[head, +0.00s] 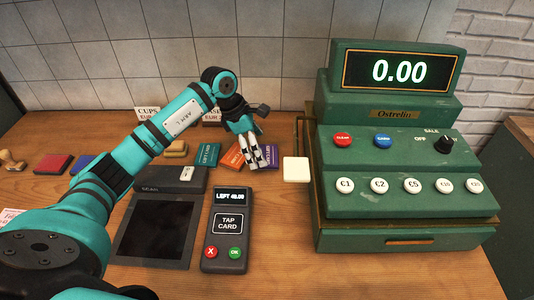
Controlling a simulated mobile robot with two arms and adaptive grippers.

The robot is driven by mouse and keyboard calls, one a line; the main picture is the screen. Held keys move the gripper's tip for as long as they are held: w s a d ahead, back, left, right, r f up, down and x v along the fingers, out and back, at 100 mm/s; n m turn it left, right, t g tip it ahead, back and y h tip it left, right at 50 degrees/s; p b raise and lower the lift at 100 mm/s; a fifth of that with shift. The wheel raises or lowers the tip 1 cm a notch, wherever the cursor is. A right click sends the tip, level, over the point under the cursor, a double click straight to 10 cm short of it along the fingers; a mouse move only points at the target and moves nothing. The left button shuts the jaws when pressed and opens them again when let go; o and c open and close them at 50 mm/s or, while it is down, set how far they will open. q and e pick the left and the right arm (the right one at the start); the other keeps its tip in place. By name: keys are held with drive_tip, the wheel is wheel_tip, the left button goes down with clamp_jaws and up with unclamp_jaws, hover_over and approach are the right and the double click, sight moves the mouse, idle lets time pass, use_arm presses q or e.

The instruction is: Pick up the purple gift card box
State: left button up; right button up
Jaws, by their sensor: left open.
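A purple gift card box (272,155) lies on the wooden counter at the right end of a short row of coloured boxes. Its left part is hidden behind my left gripper (256,164). My left gripper points down over the row, with its fingers open at the left side of the purple box and over the edge of the orange box (231,155). I cannot tell whether the fingers touch either box. My right gripper does not show.
A teal box (207,154) lies left of the orange one. A card terminal (229,206) and a dark-screened device (156,231) stand in front. A white square block (296,169) and the green cash register (400,205) are close on the right. A red pad (54,164) lies far left.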

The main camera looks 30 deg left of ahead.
sight(267, 157)
use_arm(q)
drive_tip(key=shift+x, duration=1.25)
drive_tip(key=c, duration=0.9)
drive_tip(key=shift+r, duration=0.15)
